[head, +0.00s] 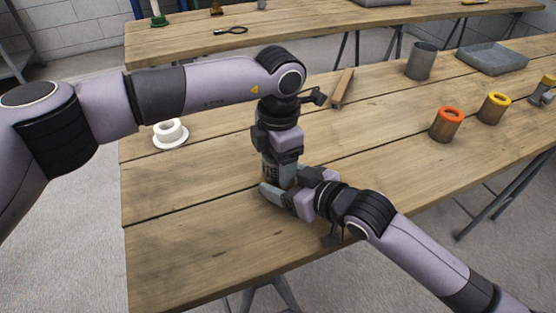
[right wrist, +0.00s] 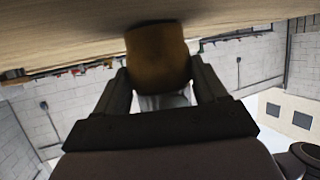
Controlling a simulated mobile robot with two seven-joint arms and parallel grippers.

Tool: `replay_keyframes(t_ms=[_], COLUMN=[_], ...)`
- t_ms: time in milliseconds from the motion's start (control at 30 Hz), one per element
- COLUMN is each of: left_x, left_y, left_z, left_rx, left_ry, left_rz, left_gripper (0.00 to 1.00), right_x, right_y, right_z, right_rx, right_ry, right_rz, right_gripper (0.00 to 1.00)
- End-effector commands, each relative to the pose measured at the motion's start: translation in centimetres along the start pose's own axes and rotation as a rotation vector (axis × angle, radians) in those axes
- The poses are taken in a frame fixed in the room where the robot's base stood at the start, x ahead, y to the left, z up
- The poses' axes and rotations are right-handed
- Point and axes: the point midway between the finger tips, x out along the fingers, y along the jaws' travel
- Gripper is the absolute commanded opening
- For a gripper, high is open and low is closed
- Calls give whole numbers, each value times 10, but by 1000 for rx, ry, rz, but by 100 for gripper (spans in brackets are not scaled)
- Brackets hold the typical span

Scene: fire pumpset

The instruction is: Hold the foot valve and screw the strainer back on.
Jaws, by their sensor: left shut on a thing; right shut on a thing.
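My left gripper (head: 282,172) points straight down over the near table and is shut on the strainer, mostly hidden by the fingers. My right gripper (head: 278,192) reaches in low from the right, just below the left one, and is shut too. In the right wrist view, which shows the table at the top, a brown bronze-coloured round body, seemingly the foot valve (right wrist: 158,55), sits between the right fingers (right wrist: 160,85). A pale grey part shows past it. The joint between valve and strainer is hidden by the grippers in the head view.
A white flanged ring (head: 170,134) lies at the left. A wooden-handled tool (head: 342,88) lies behind my grippers. A grey cup (head: 421,62), a grey tray (head: 492,58), an orange-topped cylinder (head: 446,125) and a yellow-topped cylinder (head: 494,108) stand right. The front left tabletop (head: 190,235) is clear.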

Motion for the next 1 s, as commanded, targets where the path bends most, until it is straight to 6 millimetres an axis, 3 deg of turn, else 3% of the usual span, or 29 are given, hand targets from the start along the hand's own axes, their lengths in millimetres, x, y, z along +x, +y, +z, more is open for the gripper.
replay_keyframes(t_ms=[167,467,500,567,1000], left_x=[0,0,0,0,-6], left_y=[2,2,2,2,0], left_z=[-1,-1,-1,-1,0], left_rx=[126,141,140,140,143], left_ry=[2,2,2,2,3], left_rz=[3,3,3,3,-1], left_gripper=[29,29,69,88,91], right_x=[-1,-1,-1,-1,-1], right_y=[0,0,0,0,3], right_z=[-3,-3,-3,-3,-4], right_rx=[-1,-1,-1,-1,-2], right_ry=[9,8,8,8,9], right_rz=[1,1,1,1,5], right_gripper=[0,0,0,0,0])
